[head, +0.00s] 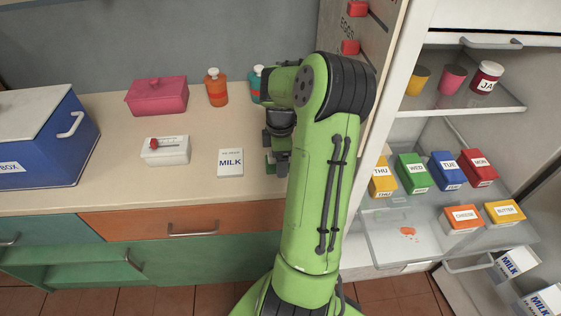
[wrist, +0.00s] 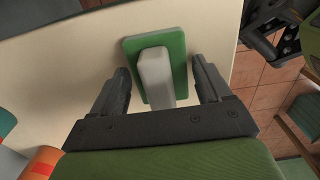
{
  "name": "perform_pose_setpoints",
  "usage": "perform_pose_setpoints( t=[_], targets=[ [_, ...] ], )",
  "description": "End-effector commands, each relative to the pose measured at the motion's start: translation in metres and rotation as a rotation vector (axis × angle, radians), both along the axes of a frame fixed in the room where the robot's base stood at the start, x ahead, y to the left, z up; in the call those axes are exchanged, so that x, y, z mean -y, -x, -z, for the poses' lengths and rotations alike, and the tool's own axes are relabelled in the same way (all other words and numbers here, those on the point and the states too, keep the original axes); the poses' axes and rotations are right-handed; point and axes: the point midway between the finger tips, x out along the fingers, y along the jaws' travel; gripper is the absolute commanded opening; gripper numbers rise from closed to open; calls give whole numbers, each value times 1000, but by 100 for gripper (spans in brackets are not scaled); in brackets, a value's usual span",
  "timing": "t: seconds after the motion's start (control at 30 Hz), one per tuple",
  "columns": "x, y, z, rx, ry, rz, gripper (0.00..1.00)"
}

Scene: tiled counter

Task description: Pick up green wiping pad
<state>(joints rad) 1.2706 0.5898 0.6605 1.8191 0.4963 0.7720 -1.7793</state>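The green wiping pad (wrist: 178,45) lies on the counter in the wrist view, with a pale grey block-shaped handle (wrist: 155,75) on top. My gripper (wrist: 160,72) is open, with one finger on each side of the handle and gaps visible on both sides. I cannot tell the exact height of the fingertips against the handle. In the head view my gripper (head: 277,160) points down at the counter's right part, beside the milk carton. The pad is mostly hidden there by my arm and gripper.
The milk carton (head: 230,163) lies close left of my gripper. A white box (head: 166,151), pink box (head: 157,96), orange bottle (head: 216,88) and blue box (head: 45,140) stand further left. The open fridge (head: 460,110) is right of my arm. The counter's front strip is clear.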

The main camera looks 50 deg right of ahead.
Motion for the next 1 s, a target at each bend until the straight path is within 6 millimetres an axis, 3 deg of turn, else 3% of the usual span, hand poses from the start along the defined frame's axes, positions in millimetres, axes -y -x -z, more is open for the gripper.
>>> perform_pose_setpoints(
  t=[0.03, 0.27, 0.53, 0.8, 1.0],
  targets=[
    [0, 0, 0, 0, 0, 0, 69],
    [0, 0, 0, 0, 0, 0, 34],
    [0, 0, -7, 1, 2, 0, 33],
    [1, -1, -74, 2, 5, 0, 33],
    [0, 0, -101, 1, 2, -1, 33]
  ],
)
